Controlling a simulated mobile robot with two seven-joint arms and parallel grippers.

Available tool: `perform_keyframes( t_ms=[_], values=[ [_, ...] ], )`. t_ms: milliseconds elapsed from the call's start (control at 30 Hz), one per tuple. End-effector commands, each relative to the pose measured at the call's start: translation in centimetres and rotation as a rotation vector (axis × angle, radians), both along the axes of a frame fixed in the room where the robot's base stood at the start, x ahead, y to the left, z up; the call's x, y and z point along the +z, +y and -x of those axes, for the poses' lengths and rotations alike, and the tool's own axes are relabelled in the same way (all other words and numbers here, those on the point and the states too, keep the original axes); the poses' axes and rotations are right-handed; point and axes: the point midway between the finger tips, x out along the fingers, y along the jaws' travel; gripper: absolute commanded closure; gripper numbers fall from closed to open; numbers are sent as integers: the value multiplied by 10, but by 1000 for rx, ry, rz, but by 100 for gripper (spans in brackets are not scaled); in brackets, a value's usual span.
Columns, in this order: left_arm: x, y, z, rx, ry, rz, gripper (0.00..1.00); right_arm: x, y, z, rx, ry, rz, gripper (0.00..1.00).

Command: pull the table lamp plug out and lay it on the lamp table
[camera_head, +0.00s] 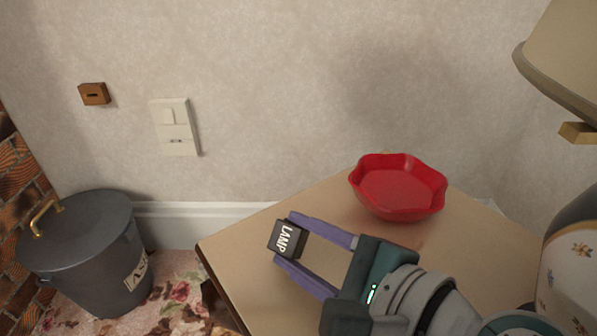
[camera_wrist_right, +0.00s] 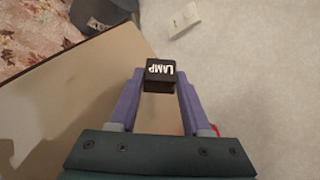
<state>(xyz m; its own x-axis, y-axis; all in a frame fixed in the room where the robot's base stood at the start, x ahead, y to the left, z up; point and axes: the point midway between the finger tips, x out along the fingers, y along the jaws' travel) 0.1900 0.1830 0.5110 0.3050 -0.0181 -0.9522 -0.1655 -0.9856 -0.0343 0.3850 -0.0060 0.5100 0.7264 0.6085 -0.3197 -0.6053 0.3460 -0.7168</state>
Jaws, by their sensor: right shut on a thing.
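The table lamp plug (camera_head: 287,238) is a small black block with LAMP in white letters on it. My right gripper (camera_head: 285,240) is shut on it, one purple finger on each side. The plug also shows between the fingertips in the right wrist view (camera_wrist_right: 160,72). In the head view it appears over the left part of the wooden lamp table (camera_head: 237,254); its height above the top is hard to tell. The table lamp, with a beige shade (camera_head: 560,60) and flowered base (camera_head: 570,275), stands at the right. My left gripper is not in view.
A red bowl (camera_head: 398,190) sits at the back of the table. A white wall plate (camera_head: 175,128) with nothing plugged in and a small brown fitting (camera_head: 94,94) are on the wall. A grey lidded ash bin (camera_head: 80,255) stands on the floor at left.

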Motion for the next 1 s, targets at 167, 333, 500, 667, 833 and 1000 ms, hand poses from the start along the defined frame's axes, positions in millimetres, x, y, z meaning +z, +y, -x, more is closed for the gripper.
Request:
perform_keyframes(
  t_ms=[167,333,500,667,833,1000],
  values=[
    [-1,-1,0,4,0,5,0,-1,0,0,-1,-1,0,100],
    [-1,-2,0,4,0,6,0,0,0,0,-1,-1,0,45],
    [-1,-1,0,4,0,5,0,-1,0,0,-1,-1,0,26],
    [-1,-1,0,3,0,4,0,-1,0,0,0,0,0,17],
    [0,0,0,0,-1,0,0,-1,0,1,0,0,0,17],
    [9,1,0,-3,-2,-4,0,7,-11,13,-1,1,2,17]
  ],
)
